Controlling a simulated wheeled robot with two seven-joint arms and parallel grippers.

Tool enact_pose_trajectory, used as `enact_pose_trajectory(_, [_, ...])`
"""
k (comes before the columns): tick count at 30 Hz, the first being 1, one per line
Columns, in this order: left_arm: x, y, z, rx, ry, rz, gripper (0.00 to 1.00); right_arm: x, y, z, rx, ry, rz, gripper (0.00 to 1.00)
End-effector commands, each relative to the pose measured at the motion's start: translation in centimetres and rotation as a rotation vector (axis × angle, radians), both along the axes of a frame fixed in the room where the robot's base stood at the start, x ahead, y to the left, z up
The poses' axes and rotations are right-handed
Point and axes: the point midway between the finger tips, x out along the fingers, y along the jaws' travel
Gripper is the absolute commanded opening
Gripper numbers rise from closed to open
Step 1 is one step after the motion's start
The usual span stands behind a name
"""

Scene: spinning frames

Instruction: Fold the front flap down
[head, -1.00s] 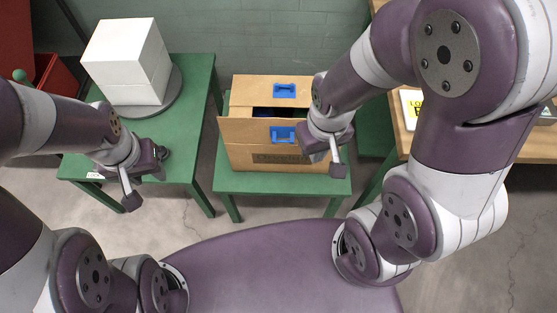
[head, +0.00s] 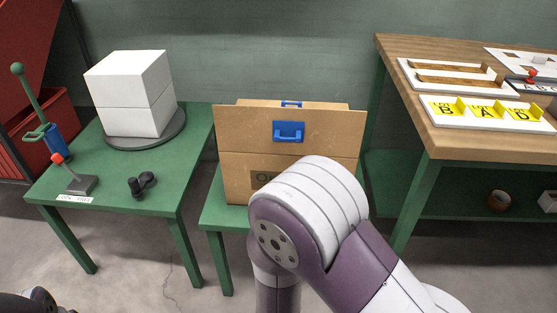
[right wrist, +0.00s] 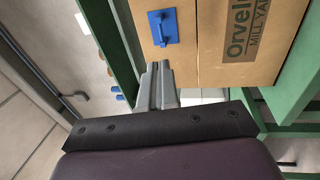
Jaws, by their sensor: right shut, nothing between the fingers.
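A brown cardboard carton (head: 236,180) stands on the low green table in the head view. Its front flap (head: 240,125) stands up above the front wall and has a blue handle (head: 288,131) in its middle. The flap (right wrist: 178,65) and its handle (right wrist: 162,27) also show in the right wrist view. My right gripper (right wrist: 158,70) is shut and empty in that view, close to the flap, with its tips beside the handle. I cannot tell whether it touches the cardboard. In the head view my right arm hides this gripper and the carton's lower right. My left gripper is out of view.
A second blue handle (head: 291,103) shows just behind the front flap's top edge. The left green table (head: 110,175) holds white blocks (head: 130,95) on a turntable. A wooden workbench (head: 440,140) with trays stands at the right.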

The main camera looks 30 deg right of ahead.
Motion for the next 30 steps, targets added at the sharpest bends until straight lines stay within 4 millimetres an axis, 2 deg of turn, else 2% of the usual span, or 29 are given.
enact_pose_trajectory(5, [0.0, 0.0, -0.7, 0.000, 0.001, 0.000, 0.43, 1.9, -1.3, 0.2, -0.004, 0.004, -0.007, 0.00])
enact_pose_trajectory(18, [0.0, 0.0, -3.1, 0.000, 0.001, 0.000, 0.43, 9.7, -5.7, 1.6, -0.003, 0.004, -0.002, 0.00])
enact_pose_trajectory(24, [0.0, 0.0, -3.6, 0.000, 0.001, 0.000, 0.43, 11.5, -6.7, 2.1, -0.003, 0.007, 0.001, 0.00])
enact_pose_trajectory(30, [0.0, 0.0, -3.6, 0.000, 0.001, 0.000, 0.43, 11.8, -6.8, 2.4, -0.002, 0.007, 0.003, 0.00])
